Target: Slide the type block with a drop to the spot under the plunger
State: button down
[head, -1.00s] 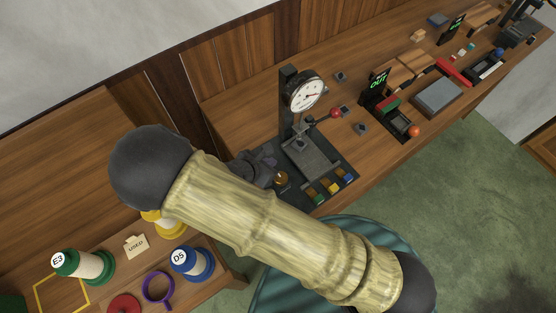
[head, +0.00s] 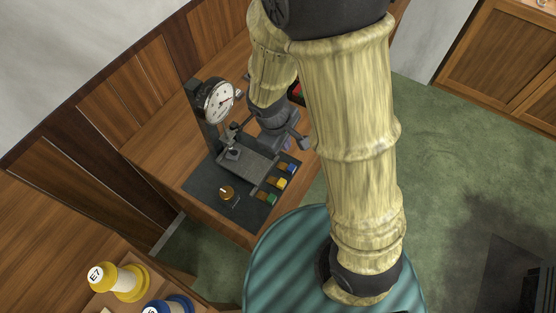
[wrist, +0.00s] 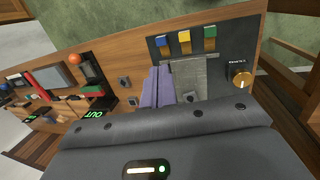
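Three type blocks, green (head: 267,198), yellow (head: 279,184) and blue (head: 290,168), sit in a row along the front edge of the dark press base. In the wrist view, blue (wrist: 162,41), yellow (wrist: 184,37) and green (wrist: 209,32) show at the top; I cannot read a drop mark on any. The press has a round dial (head: 217,102) and a plunger (head: 232,134) above a grey plate (head: 247,162). My gripper (head: 302,143) hangs beyond the blue block, apart from it. In the wrist view its fingers (wrist: 157,87) lie side by side, seemingly shut and empty.
A brass knob (head: 227,192) is on the base near the green block. My arm covers much of the bench to the right. Yellow spool E7 (head: 118,281) stands lower left. An OUT sign (wrist: 96,114) and an orange ball (wrist: 74,58) are at the wrist view's left.

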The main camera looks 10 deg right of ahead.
jog(key=s+d+r+m+t+y+b, duration=0.1)
jog(key=s+d+r+m+y, duration=0.1)
jog(key=d+r+m, duration=0.4)
jog(key=d+m, duration=0.3)
jog(key=m, duration=0.1)
jog(key=shift+s, duration=0.2)
jog(key=shift+d+r, duration=0.1)
